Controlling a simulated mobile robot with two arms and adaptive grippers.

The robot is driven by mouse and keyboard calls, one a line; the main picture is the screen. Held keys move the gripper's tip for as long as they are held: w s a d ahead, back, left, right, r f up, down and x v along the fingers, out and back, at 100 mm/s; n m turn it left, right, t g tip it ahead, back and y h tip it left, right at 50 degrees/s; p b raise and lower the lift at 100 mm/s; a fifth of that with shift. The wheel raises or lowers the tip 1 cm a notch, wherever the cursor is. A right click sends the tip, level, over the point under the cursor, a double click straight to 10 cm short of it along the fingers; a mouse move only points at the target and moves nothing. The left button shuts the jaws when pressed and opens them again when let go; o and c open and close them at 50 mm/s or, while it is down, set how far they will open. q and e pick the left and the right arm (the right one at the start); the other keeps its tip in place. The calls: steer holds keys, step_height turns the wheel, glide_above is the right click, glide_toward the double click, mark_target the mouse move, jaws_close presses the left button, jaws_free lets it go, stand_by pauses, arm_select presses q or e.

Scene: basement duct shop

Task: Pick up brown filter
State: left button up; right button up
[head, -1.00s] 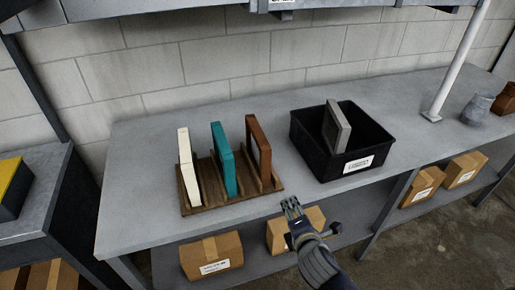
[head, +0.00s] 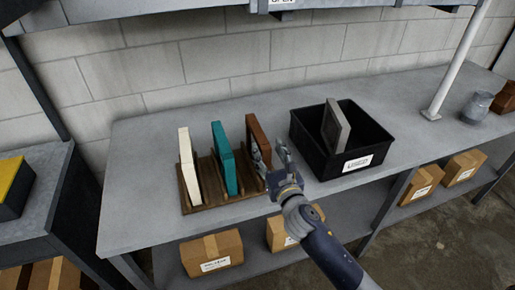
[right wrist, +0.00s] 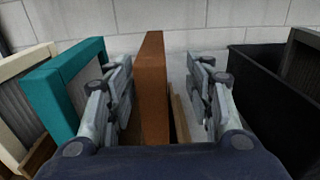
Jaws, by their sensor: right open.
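The brown filter (head: 258,138) stands upright in the right part of a wooden slotted rack (head: 207,206) on the grey workbench. My right gripper (head: 270,160) is open at the filter's front edge. In the right wrist view the brown filter (right wrist: 153,88) stands between the two open fingers (right wrist: 160,95), with a visible gap on the right side. Whether the left finger touches it I cannot tell. In the same rack stand a teal filter (head: 223,158) in the middle and a cream filter (head: 188,165) at the left. My left gripper does not show.
A black bin (head: 310,156) holding a grey filter (head: 335,126) stands close to the right of the rack. In the wrist view the teal filter (right wrist: 58,92) is near the left finger. The bench's left end is clear.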

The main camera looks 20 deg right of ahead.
mark_target(259, 138)
steer(key=shift+w, duration=0.7)
steer(key=shift+w+a+r, duration=0.1)
steer(key=shift+w+r, duration=0.05)
steer(key=shift+w, duration=0.05)
steer(key=w, duration=0.1)
steer(key=w+p, duration=0.1)
steer(key=w, duration=0.2)
steer(key=shift+a+r, duration=0.25)
steer(key=shift+a, duration=0.1)
steer(key=shift+w+f+p, duration=0.1)
steer(key=shift+w+p, duration=0.2)
steer(key=shift+w, duration=0.1)
jaws_close()
